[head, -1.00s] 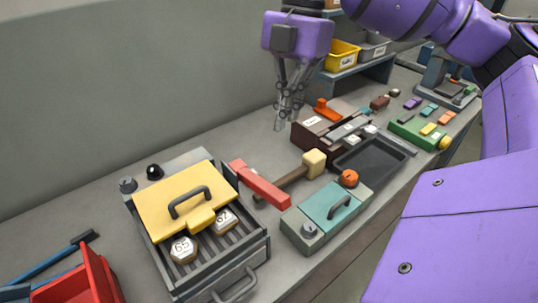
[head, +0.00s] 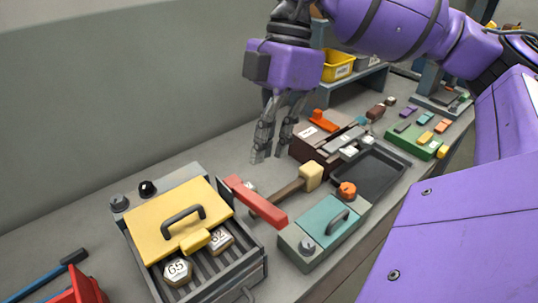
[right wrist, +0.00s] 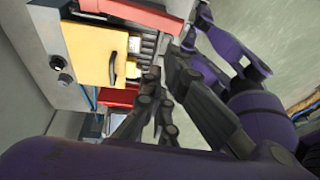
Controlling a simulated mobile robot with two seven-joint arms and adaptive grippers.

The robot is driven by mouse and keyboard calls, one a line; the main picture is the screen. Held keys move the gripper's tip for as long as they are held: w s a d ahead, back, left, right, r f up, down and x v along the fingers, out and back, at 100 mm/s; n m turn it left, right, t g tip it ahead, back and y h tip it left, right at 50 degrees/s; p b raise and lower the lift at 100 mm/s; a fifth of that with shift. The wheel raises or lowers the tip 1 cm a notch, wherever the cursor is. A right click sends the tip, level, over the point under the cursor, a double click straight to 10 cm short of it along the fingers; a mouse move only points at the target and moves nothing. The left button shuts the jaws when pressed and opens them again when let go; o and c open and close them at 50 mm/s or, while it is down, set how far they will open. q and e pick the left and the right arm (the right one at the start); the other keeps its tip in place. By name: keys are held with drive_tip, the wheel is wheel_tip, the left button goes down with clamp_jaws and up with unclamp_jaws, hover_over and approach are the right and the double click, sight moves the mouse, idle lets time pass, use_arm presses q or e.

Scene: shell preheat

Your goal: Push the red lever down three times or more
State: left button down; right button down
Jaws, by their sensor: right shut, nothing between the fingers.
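The red lever (head: 256,203) is a long red bar beside the right side of the grey heater with the yellow lid (head: 175,222). Its near end reaches toward the teal-lidded box. My right gripper (head: 271,157) points down above the bench, behind the lever's far end and apart from it. Its fingers are shut and empty.
A wooden-handled mallet (head: 308,176) lies close to the lever's right. The teal-lidded box (head: 323,222), a dark tray (head: 372,172) and a brown box (head: 306,151) stand farther right. Two numbered hexagonal weights sit on the heater's slats. Bench behind the heater is clear.

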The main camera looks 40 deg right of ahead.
hover_over(265, 201)
drive_tip(key=s+a, duration=0.2)
drive_tip(key=s, duration=0.2)
wheel_tip(265, 201, down, 10)
drive_tip(key=f, duration=0.1)
drive_tip(key=shift+w+a+f+p, duration=0.15)
drive_tip(key=shift+w+f+p, duration=0.05)
drive_tip(key=shift+p, duration=0.15)
